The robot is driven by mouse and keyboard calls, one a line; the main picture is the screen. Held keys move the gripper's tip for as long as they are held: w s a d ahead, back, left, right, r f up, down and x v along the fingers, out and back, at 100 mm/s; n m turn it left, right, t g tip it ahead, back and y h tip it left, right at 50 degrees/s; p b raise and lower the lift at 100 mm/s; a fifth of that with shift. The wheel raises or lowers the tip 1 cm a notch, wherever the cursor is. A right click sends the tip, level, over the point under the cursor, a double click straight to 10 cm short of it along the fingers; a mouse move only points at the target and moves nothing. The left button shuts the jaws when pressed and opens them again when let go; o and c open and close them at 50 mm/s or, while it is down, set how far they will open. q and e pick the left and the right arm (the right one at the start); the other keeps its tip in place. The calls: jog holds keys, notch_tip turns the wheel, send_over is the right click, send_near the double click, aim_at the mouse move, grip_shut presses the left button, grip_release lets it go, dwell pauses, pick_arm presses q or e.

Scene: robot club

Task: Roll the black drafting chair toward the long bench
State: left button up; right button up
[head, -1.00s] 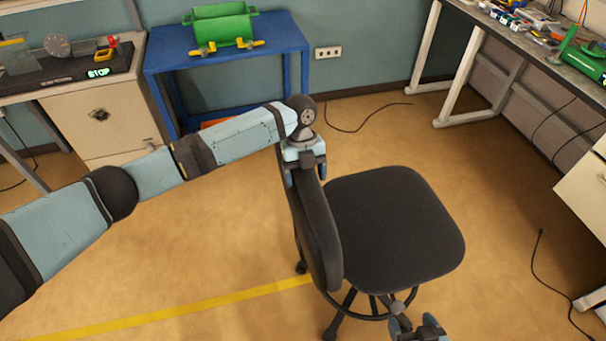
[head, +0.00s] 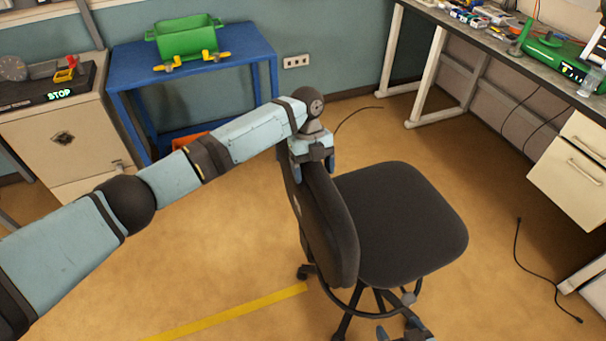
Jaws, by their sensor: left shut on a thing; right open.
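The black drafting chair (head: 400,222) stands upright on the floor in the middle of the head view, its backrest (head: 328,232) to the left and its seat to the right. My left gripper (head: 312,165) is shut on the top edge of the backrest. My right gripper (head: 405,335) shows only partly at the bottom edge, open, in front of the chair's base; I cannot tell whether it touches the chair. The long bench (head: 436,62) runs along the right wall, with a stretch of floor between it and the chair.
A blue table (head: 128,72) with a green bin (head: 187,42) stands at the back left, beside a cabinet (head: 62,140). A black cable (head: 540,275) lies on the floor at right, near white drawers (head: 570,172). Yellow tape (head: 235,312) marks the floor at left.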

pick_arm(q)
jog(key=shift+d+f, duration=0.1)
jog(key=shift+d, duration=0.15)
jog(key=shift+d, duration=0.1)
jog(key=shift+w+d+b, duration=0.25)
jog(key=shift+d+b, duration=0.25)
jog(key=shift+b, duration=0.05)
jog(key=w+d+b, duration=0.3)
jog(key=d+b, duration=0.1)
jog(key=d, duration=0.3)
jog(key=shift+b, duration=0.4)
